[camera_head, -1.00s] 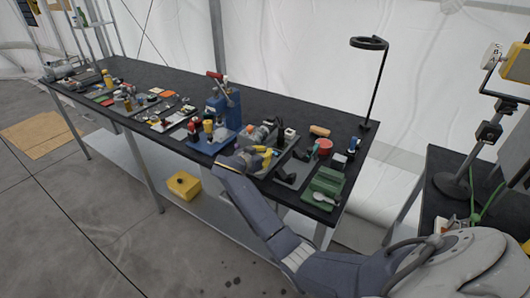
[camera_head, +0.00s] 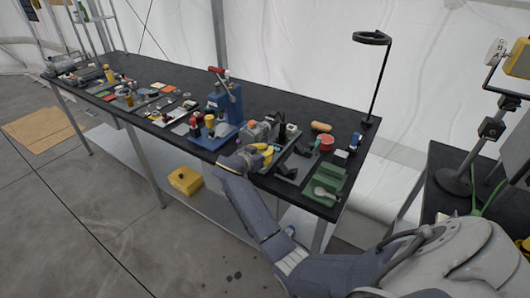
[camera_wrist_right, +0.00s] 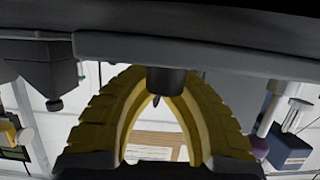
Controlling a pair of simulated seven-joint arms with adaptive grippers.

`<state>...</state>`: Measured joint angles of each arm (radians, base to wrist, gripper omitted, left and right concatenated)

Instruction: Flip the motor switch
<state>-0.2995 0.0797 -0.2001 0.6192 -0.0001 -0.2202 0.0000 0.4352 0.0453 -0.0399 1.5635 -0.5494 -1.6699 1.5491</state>
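A grey motor-like unit (camera_head: 257,131) stands on the black workbench, just behind my right gripper (camera_head: 270,154). A small pale box with a dark top (camera_head: 292,130) stands to its right. I cannot make out which part is the motor switch. My right gripper's yellow fingers are low over the bench's front edge. In the right wrist view the fingers (camera_wrist_right: 160,98) curve together towards their tips, with nothing seen between them. A dark pointed peg (camera_wrist_right: 166,84) overlaps the tips; I cannot tell whether they touch. My left gripper is out of view.
A blue press with a red handle (camera_head: 228,100) stands left of the gripper. A green tray (camera_head: 327,180), a red round container (camera_head: 327,142) and a lamp (camera_head: 371,39) are to the right. Small parts crowd the bench's left. A yellow bin (camera_head: 186,181) sits on the lower shelf.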

